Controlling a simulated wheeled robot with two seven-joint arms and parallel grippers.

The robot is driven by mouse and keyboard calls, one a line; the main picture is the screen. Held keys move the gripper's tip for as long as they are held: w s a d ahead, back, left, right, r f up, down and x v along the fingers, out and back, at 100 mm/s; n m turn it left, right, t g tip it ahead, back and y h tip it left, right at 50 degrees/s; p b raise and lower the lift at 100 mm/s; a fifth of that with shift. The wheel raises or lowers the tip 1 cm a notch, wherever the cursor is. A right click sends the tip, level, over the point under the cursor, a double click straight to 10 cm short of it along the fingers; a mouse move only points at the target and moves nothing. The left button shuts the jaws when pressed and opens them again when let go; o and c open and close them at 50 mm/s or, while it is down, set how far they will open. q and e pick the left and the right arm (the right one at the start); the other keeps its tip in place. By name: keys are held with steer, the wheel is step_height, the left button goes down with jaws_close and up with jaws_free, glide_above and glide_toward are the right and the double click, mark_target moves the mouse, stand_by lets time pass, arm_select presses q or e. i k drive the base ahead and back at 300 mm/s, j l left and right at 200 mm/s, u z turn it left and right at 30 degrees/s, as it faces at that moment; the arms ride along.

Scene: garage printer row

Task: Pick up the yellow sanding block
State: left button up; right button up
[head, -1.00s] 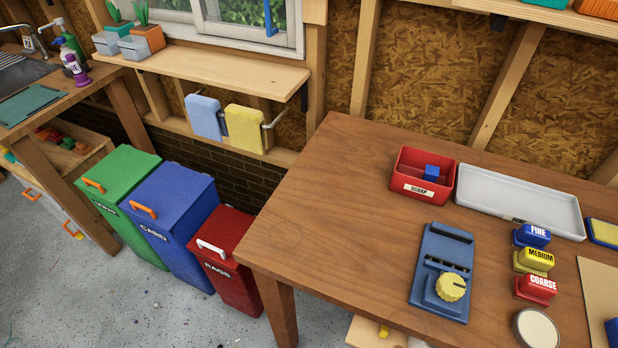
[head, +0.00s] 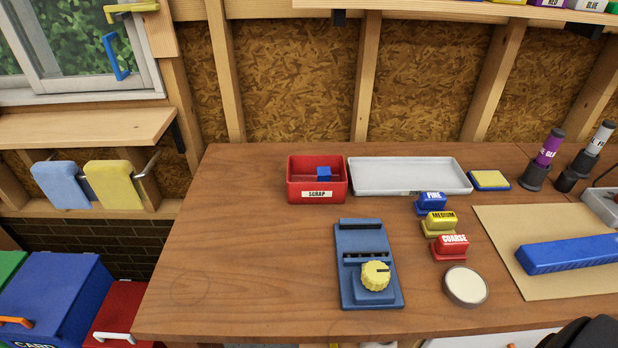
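The yellow sanding block (head: 439,223), marked MEDIUM, sits on the wooden workbench (head: 240,250) in the head view. It is in a short row between the blue block marked FINE (head: 431,202) and the red block marked COARSE (head: 450,246). Its top and label are in plain sight. Neither of my grippers shows. A dark rounded shape at the bottom right corner may be part of my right arm.
A blue tool with a yellow knob (head: 364,265) lies left of the blocks. A round pale disc (head: 466,286) is in front. Behind are a red SCRAP bin (head: 317,194), a grey tray (head: 408,176) and a yellow-and-blue pad (head: 489,180). A long blue bar (head: 568,254) lies at right.

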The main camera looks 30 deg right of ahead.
mark_target(435, 223)
steer(key=z, duration=1.9)
